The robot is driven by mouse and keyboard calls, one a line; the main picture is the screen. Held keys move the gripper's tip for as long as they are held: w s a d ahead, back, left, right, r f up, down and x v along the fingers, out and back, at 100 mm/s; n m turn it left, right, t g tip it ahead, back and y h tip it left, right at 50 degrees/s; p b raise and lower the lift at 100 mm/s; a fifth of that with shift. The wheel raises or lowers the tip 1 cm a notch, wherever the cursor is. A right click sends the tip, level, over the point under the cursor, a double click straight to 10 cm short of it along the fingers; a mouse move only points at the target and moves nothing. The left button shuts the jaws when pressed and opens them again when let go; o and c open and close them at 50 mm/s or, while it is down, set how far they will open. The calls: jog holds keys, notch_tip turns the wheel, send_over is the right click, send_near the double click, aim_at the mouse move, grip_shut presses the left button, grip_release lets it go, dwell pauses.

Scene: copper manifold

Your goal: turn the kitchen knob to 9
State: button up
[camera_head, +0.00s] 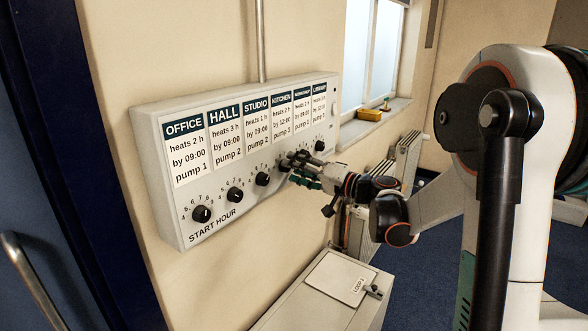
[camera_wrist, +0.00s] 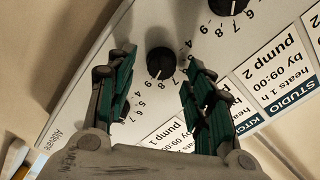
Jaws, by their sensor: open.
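The kitchen knob (camera_head: 285,165) is a black dial on the sloping grey panel, below the KITCHEN label (camera_head: 281,97). My gripper (camera_head: 296,167) is at the panel by this knob and partly hides it. In the wrist view the black knob (camera_wrist: 161,63) lies between the two green-padded fingers of my gripper (camera_wrist: 158,65), with a gap on each side. The fingers are open. Scale numbers show around the knob, partly covered by the fingers. I cannot surely read where its pointer stands.
The studio knob (camera_head: 263,178), hall knob (camera_head: 235,194) and office knob (camera_head: 202,213) sit to the left; the library knob (camera_head: 320,145) is to the right. A grey cabinet (camera_head: 290,300) stands below the panel. A radiator (camera_head: 405,155) is behind my gripper.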

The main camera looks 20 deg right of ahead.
jog(key=v, duration=1.1)
jog(key=shift+w+a, duration=0.15)
